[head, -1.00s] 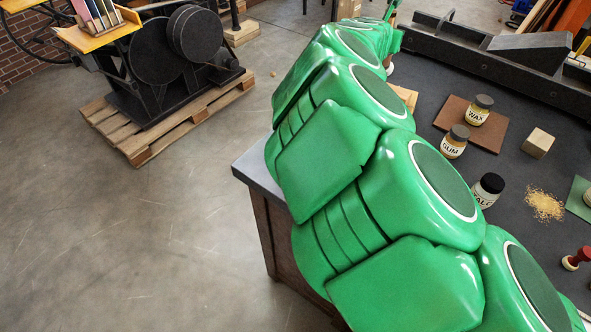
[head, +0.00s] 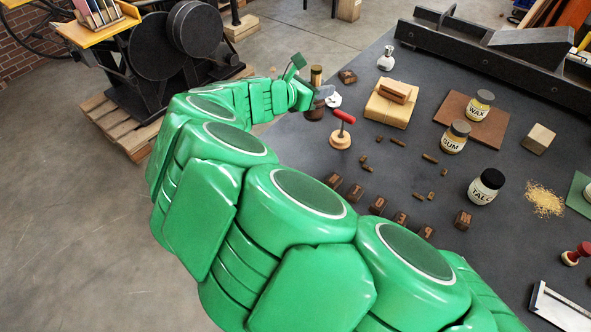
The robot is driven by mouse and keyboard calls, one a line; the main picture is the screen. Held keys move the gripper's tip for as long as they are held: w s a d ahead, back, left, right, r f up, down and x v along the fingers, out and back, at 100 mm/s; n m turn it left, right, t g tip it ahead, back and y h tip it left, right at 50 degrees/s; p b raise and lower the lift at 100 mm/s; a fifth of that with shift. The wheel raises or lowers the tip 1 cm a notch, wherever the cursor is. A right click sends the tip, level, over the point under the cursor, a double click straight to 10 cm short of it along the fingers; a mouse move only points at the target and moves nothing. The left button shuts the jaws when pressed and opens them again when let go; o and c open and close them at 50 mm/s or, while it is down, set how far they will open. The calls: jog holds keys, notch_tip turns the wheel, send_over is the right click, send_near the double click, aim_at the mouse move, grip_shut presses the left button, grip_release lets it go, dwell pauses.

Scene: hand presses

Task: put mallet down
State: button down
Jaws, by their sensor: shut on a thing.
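My green arm reaches from the bottom right to the far left edge of the dark table (head: 400,185). My gripper (head: 318,93) is small at its end and is shut around a brown upright thing that looks like the mallet (head: 314,112).
A pale wooden block (head: 388,109), loose type blocks (head: 378,205) and labelled jars (head: 487,186) stand farther right. A black press (head: 155,50) stands on a pallet at left.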

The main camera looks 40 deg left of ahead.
jog(key=s+d+f+m+h, duration=0.1)
jog(key=s+d+f, duration=0.1)
jog(key=s, duration=0.4)
jog(key=s+d+f+m+h, duration=0.1)
jog(key=s+d+f, duration=0.1)
jog(key=s, duration=0.4)
jog(key=shift+g+h, duration=0.4)
jog(key=shift+s+a+f, duration=0.1)
jog(key=shift+s+f, duration=0.05)
jog(key=shift+f, duration=2.15)
jog(key=c, duration=0.8)
grip_release()
jog(key=shift+s+a+r, duration=0.1)
jog(key=shift+s, duration=0.05)
jog(key=s+a, duration=0.1)
jog(key=s, duration=0.3)
jog(key=s+a, duration=0.2)
jog(key=s, duration=0.3)
jog(key=s+a, duration=0.2)
jog(key=s, duration=0.2)
jog(key=shift+s+a+r, duration=0.2)
jog(key=shift+a+r, duration=0.05)
jog(key=shift+r, duration=0.1)
